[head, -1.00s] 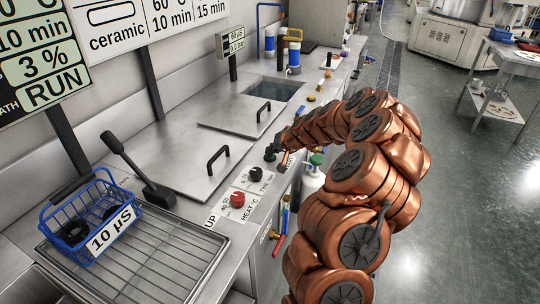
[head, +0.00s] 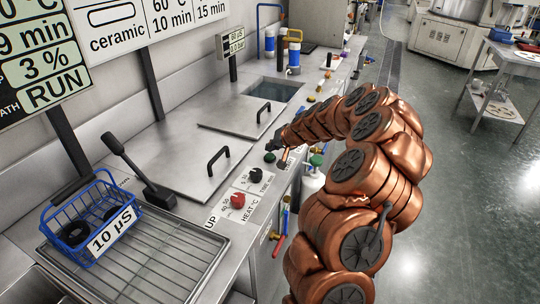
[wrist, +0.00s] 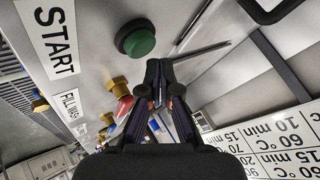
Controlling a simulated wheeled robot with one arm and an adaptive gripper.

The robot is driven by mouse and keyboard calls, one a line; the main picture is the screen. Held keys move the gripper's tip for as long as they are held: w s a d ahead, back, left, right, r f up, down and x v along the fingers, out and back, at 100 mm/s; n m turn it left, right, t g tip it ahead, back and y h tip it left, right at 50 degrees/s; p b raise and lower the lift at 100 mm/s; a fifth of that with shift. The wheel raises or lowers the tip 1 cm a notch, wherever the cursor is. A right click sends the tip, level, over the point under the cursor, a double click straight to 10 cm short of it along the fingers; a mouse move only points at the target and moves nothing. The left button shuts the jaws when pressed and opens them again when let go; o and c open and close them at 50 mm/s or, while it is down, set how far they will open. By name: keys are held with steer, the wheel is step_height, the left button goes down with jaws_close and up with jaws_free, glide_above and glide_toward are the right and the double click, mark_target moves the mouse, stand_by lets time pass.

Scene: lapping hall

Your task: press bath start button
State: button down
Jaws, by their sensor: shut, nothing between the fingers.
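The green bath start button (wrist: 137,40) sits in a dark collar beside a START label (wrist: 56,36) in the wrist view. It also shows as a small dark green spot on the bench front (head: 269,157) in the head view. My gripper (wrist: 160,66) is shut and empty. Its fingertips are close to the button and to one side of it in the picture, apparently apart from it. In the head view my gripper (head: 284,157) is low over the bench edge. The wall display (head: 45,58) reads 9 min, 3 % and RUN.
A red knob (head: 237,200) and a black knob (head: 255,175) stand along the front panel. Lidded tanks with handles (head: 218,157) lie behind. A blue basket (head: 92,222) stands on the drain rack (head: 150,265). Valves line the bench front.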

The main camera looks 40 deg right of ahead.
mark_target(271, 155)
steer(key=shift+r, duration=0.1)
steer(key=shift+r+p, duration=0.75)
steer(key=shift+r, duration=1.6)
steer(key=s+a+r+n+g+y+p, duration=0.1)
steer(key=s+a+r+n+g, duration=0.2)
steer(key=a, duration=0.6)
steer(key=s+a+r+n+y, duration=0.1)
steer(key=s+a+r, duration=0.3)
steer(key=a, duration=0.5)
steer(key=s+a+r+n+g+y+p, duration=0.15)
steer(key=s+a, duration=0.35)
steer(key=a, duration=0.5)
steer(key=s+a+n+g+h+p, duration=0.1)
steer(key=s+g+h, duration=0.3)
steer(key=s, duration=2.7)
steer(key=shift+s+a+n+g+p, duration=0.25)
steer(key=shift+a+n+g, duration=0.5)
steer(key=shift+g, duration=0.5)
